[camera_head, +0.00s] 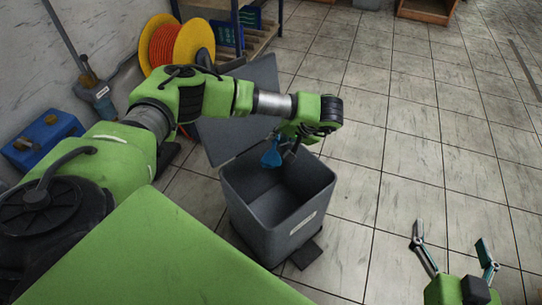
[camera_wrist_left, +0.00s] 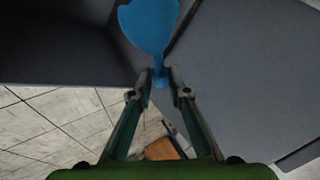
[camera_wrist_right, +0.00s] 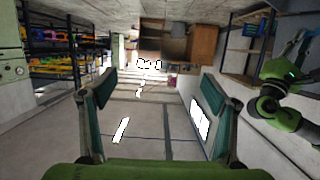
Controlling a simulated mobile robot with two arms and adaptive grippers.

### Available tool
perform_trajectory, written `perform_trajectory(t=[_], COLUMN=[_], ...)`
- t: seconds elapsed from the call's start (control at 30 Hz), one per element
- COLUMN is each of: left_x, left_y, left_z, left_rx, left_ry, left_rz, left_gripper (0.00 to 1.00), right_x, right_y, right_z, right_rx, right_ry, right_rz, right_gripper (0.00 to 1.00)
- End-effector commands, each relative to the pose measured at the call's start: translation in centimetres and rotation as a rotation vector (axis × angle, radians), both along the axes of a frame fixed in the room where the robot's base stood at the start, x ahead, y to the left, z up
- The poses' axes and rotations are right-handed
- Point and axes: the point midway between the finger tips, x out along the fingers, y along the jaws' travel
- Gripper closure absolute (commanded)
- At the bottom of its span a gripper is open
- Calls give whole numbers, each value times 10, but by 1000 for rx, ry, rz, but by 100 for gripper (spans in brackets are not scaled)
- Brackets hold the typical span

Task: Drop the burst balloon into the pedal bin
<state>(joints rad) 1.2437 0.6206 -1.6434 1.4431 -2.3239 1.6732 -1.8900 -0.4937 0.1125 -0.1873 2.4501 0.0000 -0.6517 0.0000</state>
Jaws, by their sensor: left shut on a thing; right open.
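The burst balloon (camera_head: 271,155) is a limp blue piece hanging from my left gripper (camera_head: 287,146). It also shows in the left wrist view (camera_wrist_left: 150,24), with its narrow neck between the two fingertips (camera_wrist_left: 160,79). The pedal bin (camera_head: 277,217) is dark grey, with its lid (camera_head: 240,110) raised and its inside empty where visible. My left gripper is above the bin's opening, near its back edge, with the balloon over the opening. My right gripper (camera_head: 456,246) is open and empty, low at the right; its spread fingers show in the right wrist view (camera_wrist_right: 157,95).
An orange cable reel with yellow flanges (camera_head: 175,43) and a blue box (camera_head: 43,140) stand at the left. A shelf rack (camera_head: 270,30) stands behind the bin. The tiled floor (camera_head: 420,150) right of the bin is clear.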

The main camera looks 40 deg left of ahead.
Motion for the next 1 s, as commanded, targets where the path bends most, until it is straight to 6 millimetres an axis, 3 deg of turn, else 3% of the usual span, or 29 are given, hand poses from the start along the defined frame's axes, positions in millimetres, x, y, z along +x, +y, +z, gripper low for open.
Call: perform_trajectory(t=[0.6, 1.0], left_x=[0, 0], left_y=[0, 0], left_z=[-19, -20], left_rx=[0, 0], left_ry=[0, 0], left_rz=[0, 0], left_gripper=[90, 90], right_x=[13, 12], right_y=[15, 16], right_z=[81, 93], right_rx=[96, 108], right_ry=[-376, -425], right_rz=[24, 27], right_gripper=[20, 20])
